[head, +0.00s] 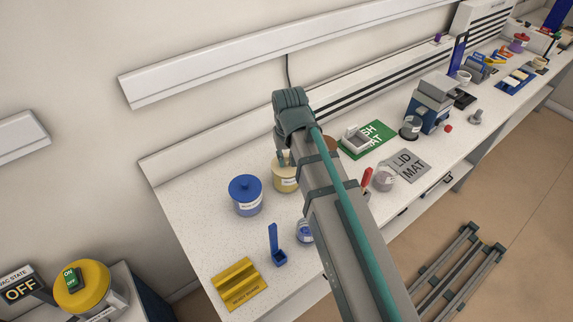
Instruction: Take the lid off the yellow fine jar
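The yellow jar (286,184), pale yellow with a white label, stands on the white bench just right of the blue jar. My arm covers its right side and part of its top. My gripper (284,158) is at the top of this jar, pointing down by its lid knob. Only a small part of the fingers shows, so I cannot tell whether they are open, shut or touching the knob. The grey lid mat (408,166) lies bare on the bench to the right of my arm.
A blue scoop holder (279,258) and a yellow board (238,284) are in front. A clear jar (384,178) stands beside the lid mat. A green mat (367,139) bears a white tray. The wall is close behind.

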